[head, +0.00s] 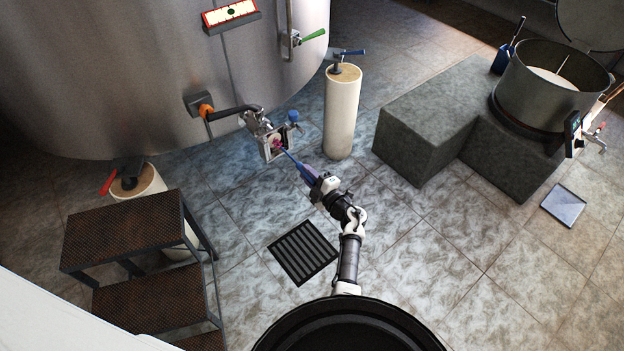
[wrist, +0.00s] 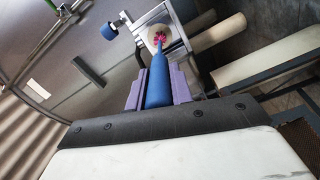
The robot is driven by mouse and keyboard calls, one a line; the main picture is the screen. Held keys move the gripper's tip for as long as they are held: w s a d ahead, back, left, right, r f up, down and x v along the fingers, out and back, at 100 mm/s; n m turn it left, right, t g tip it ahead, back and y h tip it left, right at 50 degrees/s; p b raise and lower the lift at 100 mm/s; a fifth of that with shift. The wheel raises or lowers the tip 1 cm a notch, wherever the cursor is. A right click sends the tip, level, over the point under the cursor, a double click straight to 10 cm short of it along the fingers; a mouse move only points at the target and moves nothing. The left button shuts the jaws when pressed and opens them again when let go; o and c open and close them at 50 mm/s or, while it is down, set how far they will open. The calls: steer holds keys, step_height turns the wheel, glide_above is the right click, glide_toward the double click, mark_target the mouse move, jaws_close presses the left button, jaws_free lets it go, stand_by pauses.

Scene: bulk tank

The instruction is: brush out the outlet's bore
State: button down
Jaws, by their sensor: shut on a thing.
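My gripper (head: 309,175) is shut on the blue handle of a brush (wrist: 157,88); in the wrist view its purple fingers flank the handle. The brush's thin shaft (head: 289,156) points up and left to the tank's outlet (head: 264,146). The pink bristle head (wrist: 159,38) shows in front of the pale round mouth of the outlet (wrist: 176,33). The bristles overlap the bore in both views; I cannot tell how deep they sit, if inside at all.
The steel tank (head: 150,75) fills the upper left. A pale cylinder (head: 341,115) stands right of the outlet, and steps (head: 125,230) stand at left. Grey blocks (head: 430,115) bear a steel pot (head: 545,100). A floor drain (head: 304,252) lies below; floor around my arm is clear.

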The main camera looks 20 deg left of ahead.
steer(key=shift+b+x, duration=0.45)
steer(key=shift+x, duration=1)
steer(key=shift+p+v, duration=0.8)
steer(key=shift+v, duration=0.35)
steer(key=shift+p+v, duration=1.05)
steer(key=shift+v, duration=1.1)
steer(key=shift+w+a, duration=0.1)
steer(key=shift+w, duration=0.05)
